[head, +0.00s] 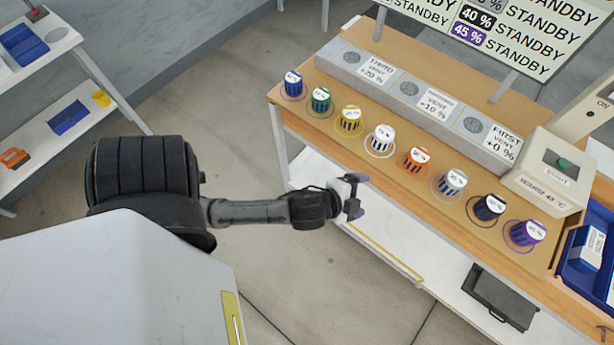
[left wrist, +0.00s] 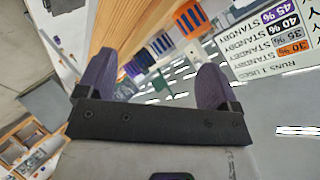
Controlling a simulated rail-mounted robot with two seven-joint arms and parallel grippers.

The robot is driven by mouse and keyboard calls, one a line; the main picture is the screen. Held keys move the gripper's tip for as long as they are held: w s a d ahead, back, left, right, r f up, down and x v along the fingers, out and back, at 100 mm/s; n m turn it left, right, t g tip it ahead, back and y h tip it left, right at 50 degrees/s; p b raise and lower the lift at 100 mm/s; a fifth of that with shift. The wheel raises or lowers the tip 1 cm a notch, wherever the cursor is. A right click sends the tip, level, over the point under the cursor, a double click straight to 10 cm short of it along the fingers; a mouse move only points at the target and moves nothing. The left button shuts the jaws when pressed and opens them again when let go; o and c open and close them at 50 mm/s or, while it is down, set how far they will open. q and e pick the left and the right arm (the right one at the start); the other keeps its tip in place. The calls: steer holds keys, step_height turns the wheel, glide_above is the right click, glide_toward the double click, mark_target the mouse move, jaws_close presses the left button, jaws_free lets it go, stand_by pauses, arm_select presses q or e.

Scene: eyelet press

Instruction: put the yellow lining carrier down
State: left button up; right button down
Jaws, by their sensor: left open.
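My left gripper (head: 357,194) is beside the bench's front edge, apart from the cups. In the left wrist view its two purple fingers (left wrist: 155,88) are spread with nothing held between them. Beyond them, an orange cup (left wrist: 188,18) and blue-striped cups show near the wooden top. My right gripper is not in view.
A grey block with vent labels (head: 410,90) runs behind the cups, with a warmer box (head: 548,172) at its right end. A white lower shelf (head: 385,240) carries a yellow strip and a dark case (head: 500,296). A blue bin (head: 590,262) is at far right. Open floor lies left.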

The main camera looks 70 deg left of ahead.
arm_select(q)
steer(key=s+d+f+n+g+h, duration=0.1)
steer(key=s+d+f+n+g, duration=0.1)
steer(key=s, duration=0.5)
steer(key=s+d+f+n+g+h, duration=0.1)
steer(key=s+d+f+n+g, duration=0.2)
steer(key=s+g, duration=0.3)
steer(key=shift+s+f+n+h, duration=0.3)
steer(key=shift+s+f+n, duration=0.25)
steer(key=shift+s+n, duration=0.3)
steer(key=shift+r, duration=0.15)
step_height(320, 180, up, 33)
steer(key=p, duration=3.2)
steer(key=shift+f+p, duration=0.2)
steer(key=shift+p, duration=0.2)
